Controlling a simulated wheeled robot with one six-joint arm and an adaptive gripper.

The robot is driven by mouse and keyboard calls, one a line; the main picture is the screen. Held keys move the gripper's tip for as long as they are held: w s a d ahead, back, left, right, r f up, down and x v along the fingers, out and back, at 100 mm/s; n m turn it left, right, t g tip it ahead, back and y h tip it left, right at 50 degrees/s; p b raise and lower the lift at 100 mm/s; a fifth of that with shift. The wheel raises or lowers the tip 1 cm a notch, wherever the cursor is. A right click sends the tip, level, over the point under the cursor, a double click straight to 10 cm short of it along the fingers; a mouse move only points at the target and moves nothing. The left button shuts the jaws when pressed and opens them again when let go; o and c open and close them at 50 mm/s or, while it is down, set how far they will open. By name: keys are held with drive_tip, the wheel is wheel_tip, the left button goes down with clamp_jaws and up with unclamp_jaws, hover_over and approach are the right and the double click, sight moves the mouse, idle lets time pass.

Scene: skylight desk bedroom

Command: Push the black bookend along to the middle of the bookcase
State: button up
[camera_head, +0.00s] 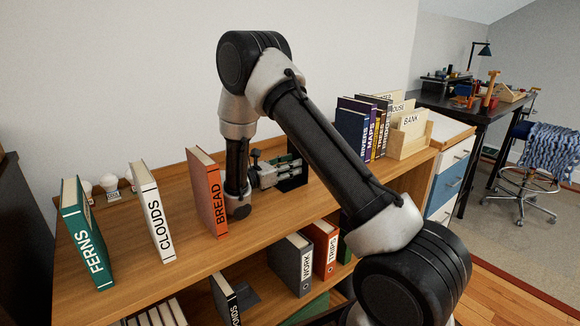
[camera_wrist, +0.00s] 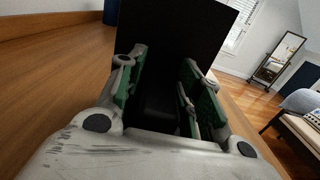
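The black bookend (camera_head: 294,176) stands upright on the wooden bookcase top (camera_head: 130,268), between the orange BREAD book and the dark blue book. My gripper (camera_head: 278,168) is low over the top, just left of the bookend, its fingers pointing at it. In the wrist view my gripper (camera_wrist: 163,78) has its two green-padded fingers apart, with a dark gap between them. The bookend's broad black face (camera_wrist: 180,35) stands upright right in front of the fingertips. I cannot tell whether they touch it. My arm hides part of the top to the right of the bookend.
The orange BREAD book (camera_head: 206,192), the white CLOUDS book (camera_head: 152,212) and the green FERNS book (camera_head: 86,232) stand spaced out on the left. Books (camera_head: 352,130) and a wooden card box (camera_head: 409,147) stand on the right. A wall runs behind.

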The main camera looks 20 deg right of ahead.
drive_tip(key=shift+o, duration=1)
wheel_tip(320, 180, up, 10)
drive_tip(key=shift+s, duration=0.15)
